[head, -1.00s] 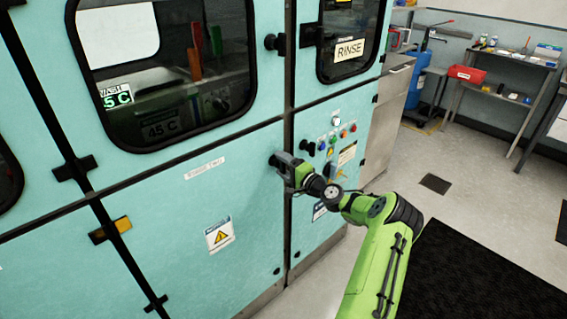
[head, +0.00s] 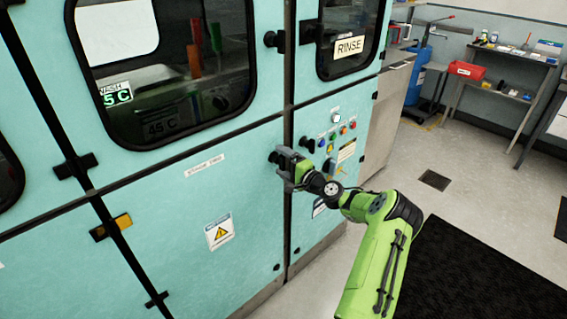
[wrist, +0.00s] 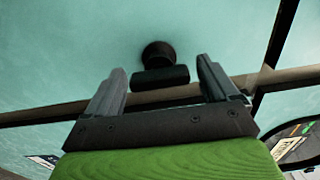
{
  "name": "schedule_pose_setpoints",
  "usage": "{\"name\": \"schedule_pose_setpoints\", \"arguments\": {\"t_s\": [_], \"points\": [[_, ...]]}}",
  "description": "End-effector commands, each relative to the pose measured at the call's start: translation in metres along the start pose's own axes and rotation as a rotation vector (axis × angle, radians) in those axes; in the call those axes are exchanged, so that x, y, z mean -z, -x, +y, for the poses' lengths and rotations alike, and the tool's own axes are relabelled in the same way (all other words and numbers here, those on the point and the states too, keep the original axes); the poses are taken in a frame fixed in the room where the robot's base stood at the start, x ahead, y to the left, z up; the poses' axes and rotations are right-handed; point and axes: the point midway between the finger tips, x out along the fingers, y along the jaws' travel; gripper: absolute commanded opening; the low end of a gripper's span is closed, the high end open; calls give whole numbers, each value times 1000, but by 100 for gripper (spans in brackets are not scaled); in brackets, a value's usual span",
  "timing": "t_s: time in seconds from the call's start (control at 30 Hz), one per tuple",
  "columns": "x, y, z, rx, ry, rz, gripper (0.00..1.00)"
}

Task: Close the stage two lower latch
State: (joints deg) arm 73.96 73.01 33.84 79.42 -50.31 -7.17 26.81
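The lower latch (head: 273,157) is a black knob with a short bar handle, on the teal lower panel labelled as a stage (head: 205,164), near its right edge. In the wrist view the latch (wrist: 160,77) shows its round base and a bar lying roughly level across the picture. My gripper (head: 283,165) is at the latch in the head view and partly covers it. In the wrist view my gripper (wrist: 162,78) is open, with one finger on each side of the bar. Gaps show between the bar and both fingers.
An upper latch (head: 273,41) sits beside the large window. Right of my gripper are another black knob (head: 308,145), coloured buttons (head: 333,136) and a yellow switch (head: 330,166). A steel cabinet (head: 385,120) stands beyond. The floor on the right is open, with a black mat (head: 480,275).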

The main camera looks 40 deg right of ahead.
Motion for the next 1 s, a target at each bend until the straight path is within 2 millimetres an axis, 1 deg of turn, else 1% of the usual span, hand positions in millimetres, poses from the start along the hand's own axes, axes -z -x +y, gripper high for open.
{"name": "schedule_pose_setpoints", "arguments": {"t_s": [0.17,0.27,0.37,0.6,0.7,0.83,0.9,1.0], "points": [[0,1,0,0,1,0,87],[1,13,0,-3,0,1,87],[1,37,-1,-3,-3,3,87],[1,106,-1,-2,-3,4,87],[1,130,-1,-2,-1,3,87],[0,151,0,0,-1,1,87],[0,156,0,0,-1,0,87],[0,158,0,0,0,0,87]]}}
